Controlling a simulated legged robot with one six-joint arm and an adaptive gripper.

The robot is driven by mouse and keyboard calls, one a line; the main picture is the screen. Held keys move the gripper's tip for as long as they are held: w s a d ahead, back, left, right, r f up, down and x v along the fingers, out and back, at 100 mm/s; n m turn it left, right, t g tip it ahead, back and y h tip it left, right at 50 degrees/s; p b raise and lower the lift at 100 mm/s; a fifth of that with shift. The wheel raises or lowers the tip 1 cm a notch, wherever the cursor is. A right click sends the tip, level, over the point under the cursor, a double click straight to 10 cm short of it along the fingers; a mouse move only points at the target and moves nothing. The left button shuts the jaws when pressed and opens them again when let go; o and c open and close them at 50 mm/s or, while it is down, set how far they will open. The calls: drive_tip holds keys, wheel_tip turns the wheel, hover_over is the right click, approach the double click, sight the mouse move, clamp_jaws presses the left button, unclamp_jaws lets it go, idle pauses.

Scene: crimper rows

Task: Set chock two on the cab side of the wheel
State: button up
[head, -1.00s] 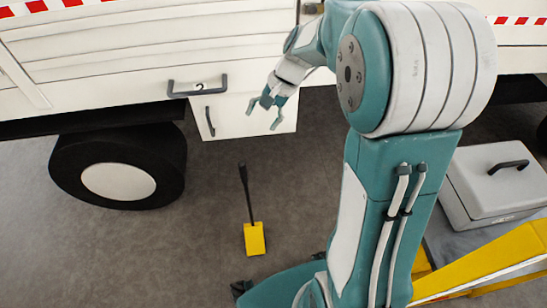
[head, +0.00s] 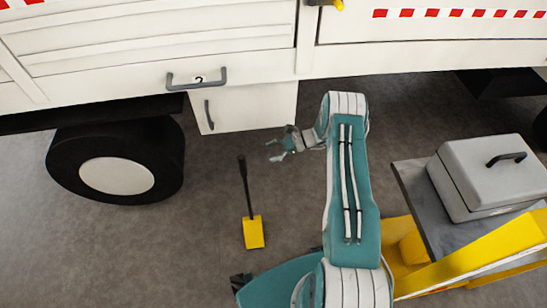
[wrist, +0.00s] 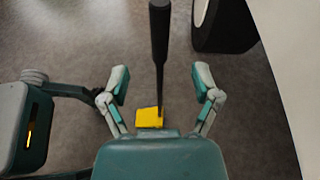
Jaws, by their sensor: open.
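A yellow chock (head: 253,232) with an upright black handle (head: 244,185) stands on the floor, right of the truck's wheel (head: 115,172). I see no number on it. My gripper (head: 273,150) is open and empty, above and to the right of the handle top in the head view. In the wrist view the chock (wrist: 149,118) lies beyond my spread fingers (wrist: 161,82), and its handle (wrist: 159,45) rises between them in the picture, apart from both. The wheel (wrist: 222,25) shows at the upper right there. Which side is the cab's I cannot tell.
The white truck body (head: 150,60) overhangs the wheel, with a grey-handled panel (head: 197,78) and a lower white locker (head: 250,108). A grey lidded case (head: 485,180) sits on a grey surface at right. Grey floor is clear around the chock.

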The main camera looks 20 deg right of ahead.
sight(244, 156)
drive_tip(key=shift+m+t+y, duration=0.3)
drive_tip(key=shift+m+t, duration=0.2)
drive_tip(key=shift+m, duration=0.1)
drive_tip(key=shift+w+a+f, duration=0.25)
drive_tip(key=shift+a+f, duration=0.75)
drive_tip(key=shift+a, duration=0.65)
drive_tip(key=shift+w+a+f, duration=0.25)
drive_tip(key=shift+a+f, duration=0.75)
drive_tip(key=shift+a, duration=0.7)
drive_tip(key=shift+w+a+f, duration=0.25)
drive_tip(key=shift+a+f, duration=0.75)
drive_tip(key=shift+a, duration=0.65)
clamp_jaws()
drive_tip(key=shift+r, duration=2.6)
